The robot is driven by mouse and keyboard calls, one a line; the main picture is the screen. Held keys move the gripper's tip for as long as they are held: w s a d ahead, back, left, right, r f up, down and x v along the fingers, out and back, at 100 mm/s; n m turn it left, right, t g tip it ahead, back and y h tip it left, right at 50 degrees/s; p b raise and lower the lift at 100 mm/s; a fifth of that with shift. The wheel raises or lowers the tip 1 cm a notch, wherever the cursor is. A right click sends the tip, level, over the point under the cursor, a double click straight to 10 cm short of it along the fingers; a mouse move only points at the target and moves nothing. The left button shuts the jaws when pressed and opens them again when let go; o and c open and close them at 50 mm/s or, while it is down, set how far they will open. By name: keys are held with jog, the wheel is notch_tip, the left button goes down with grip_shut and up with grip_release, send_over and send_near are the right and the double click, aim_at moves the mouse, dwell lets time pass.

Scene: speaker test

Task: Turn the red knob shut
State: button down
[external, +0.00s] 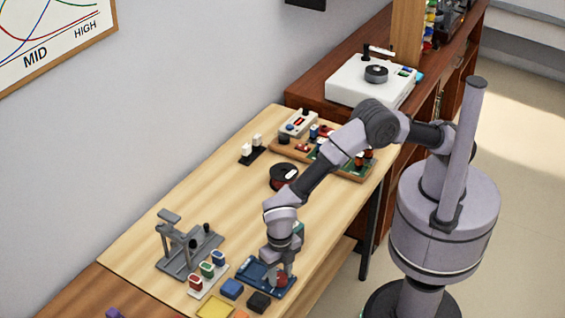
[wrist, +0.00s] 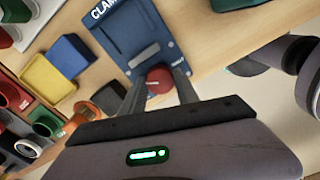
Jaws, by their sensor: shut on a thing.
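The red knob (wrist: 158,80) sits at the near end of a blue clamp plate (wrist: 138,32) with white lettering. The plate also shows in the external view (external: 262,272), flat on the wooden table. My gripper (wrist: 160,85) points down over the plate's right end, its two fingers on either side of the knob and shut on it. In the external view my gripper (external: 280,275) hides most of the knob. The knob's turn angle cannot be made out.
A blue block (external: 232,289) and a black block (external: 259,302) lie close in front of the plate. A yellow tray (external: 215,306) is nearby. A grey stand (external: 182,250) and small coloured parts stand to the left. A dark reel (external: 284,176) lies farther back.

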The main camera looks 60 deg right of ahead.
jog(key=m+p, duration=0.1)
jog(key=m, duration=0.2)
jog(key=shift+r, duration=0.1)
jog(key=shift+m+p, duration=0.5)
jog(key=shift+m, duration=1.3)
